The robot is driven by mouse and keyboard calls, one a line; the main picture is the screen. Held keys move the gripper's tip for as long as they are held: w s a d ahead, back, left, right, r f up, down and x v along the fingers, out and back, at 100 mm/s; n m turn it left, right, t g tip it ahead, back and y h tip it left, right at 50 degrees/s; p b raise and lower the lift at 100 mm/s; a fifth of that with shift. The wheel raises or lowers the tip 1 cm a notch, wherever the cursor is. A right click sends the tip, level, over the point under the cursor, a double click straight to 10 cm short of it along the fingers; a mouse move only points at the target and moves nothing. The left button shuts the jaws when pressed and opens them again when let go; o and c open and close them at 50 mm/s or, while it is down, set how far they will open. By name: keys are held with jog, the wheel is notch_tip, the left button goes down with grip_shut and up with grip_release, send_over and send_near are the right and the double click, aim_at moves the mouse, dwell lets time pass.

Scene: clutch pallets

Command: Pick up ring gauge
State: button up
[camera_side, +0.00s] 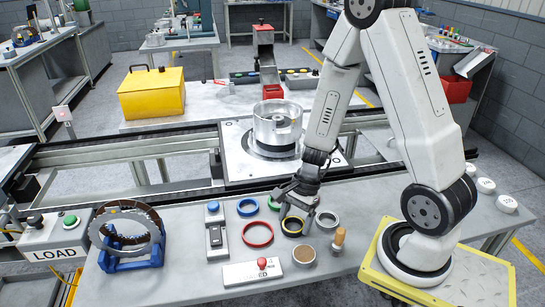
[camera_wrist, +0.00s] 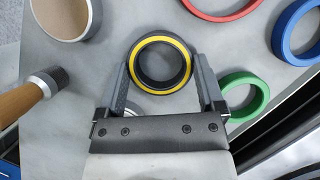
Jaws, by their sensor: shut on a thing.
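The ring between my jaws, which I take as the ring gauge, is dark with a yellow edge. In the side view the ring gauge (camera_side: 292,235) is low at the table, among other rings. In the wrist view the ring gauge (camera_wrist: 160,93) lies between the two fingers, its hole facing the camera. My gripper (camera_side: 294,224) points down, with its fingers on opposite sides of the ring. In the wrist view my gripper (camera_wrist: 160,64) is shut on its outer wall. Whether the ring touches the table is unclear.
A round brown-topped piece (camera_side: 304,262) and a wooden-handled tool (camera_side: 338,239) stand close in front. A machined part (camera_side: 278,130) stands behind.

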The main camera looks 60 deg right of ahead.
jog(key=shift+r, duration=0.2)
notch_tip(320, 180, up, 10)
jog(key=shift+f, duration=0.2)
dwell(0.7)
dwell(0.6)
jog(key=w+d+r+m+t+h, duration=0.2)
jog(key=w+d+r+m, duration=0.3)
jog(key=d+r+m, duration=0.2)
jog(key=w+d+r+m+t+h, duration=0.2)
jog(key=w+d+r+m, duration=0.3)
jog(key=d+r+m, duration=0.3)
jog(key=d+m+h, duration=0.1)
jog(key=d+m, duration=0.2)
jog(key=d, duration=0.4)
jog(key=shift+r, duration=0.15)
